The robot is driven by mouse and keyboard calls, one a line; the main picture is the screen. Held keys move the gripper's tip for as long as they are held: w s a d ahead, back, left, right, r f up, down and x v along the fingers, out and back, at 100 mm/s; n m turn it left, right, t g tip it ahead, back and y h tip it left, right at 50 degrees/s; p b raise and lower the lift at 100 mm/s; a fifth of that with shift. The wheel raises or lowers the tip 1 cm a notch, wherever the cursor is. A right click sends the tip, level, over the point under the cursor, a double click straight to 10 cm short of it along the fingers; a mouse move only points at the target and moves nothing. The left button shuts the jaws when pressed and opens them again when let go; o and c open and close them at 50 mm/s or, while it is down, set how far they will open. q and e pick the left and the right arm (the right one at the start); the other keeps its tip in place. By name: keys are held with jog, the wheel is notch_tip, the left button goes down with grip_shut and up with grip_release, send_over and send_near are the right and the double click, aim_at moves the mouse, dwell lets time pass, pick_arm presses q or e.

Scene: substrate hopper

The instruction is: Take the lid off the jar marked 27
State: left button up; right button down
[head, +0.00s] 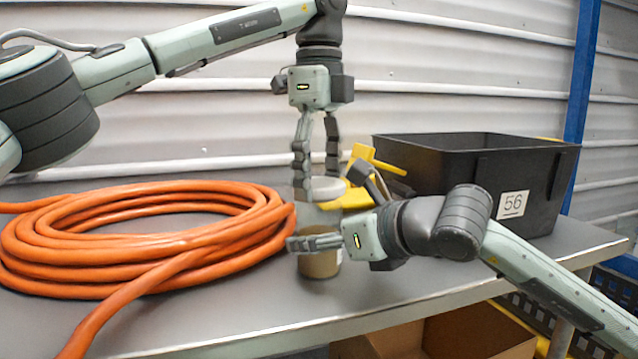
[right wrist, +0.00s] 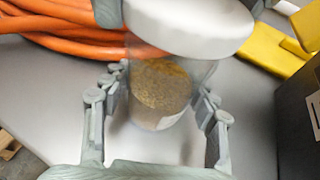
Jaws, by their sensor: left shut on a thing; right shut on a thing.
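The jar (head: 320,264) is clear with brown grainy contents and stands upright on the grey table. It also shows in the right wrist view (right wrist: 160,88); no number on it can be read. Its pale round lid (head: 326,189) is at the top, and shows large in the right wrist view (right wrist: 190,25). I cannot tell whether the lid still touches the rim. My left gripper (head: 318,182) points down from above, shut on the lid. My right gripper (head: 312,243) comes in level from the right, shut on the jar's body, with a finger on each side.
A thick orange hose coil (head: 150,235) lies close on the left. A yellow tool (head: 362,178) lies just behind the jar. A black bin (head: 470,165) marked 56 stands at the back right. The table's front edge is near, with an open cardboard box (head: 465,335) below.

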aim_at(319, 182)
pick_arm(q)
jog(key=shift+r, duration=0.3)
jog(key=shift+r, duration=0.1)
jog(key=shift+r, duration=1.9)
pick_arm(e)
jog(key=shift+c, duration=2)
grip_release()
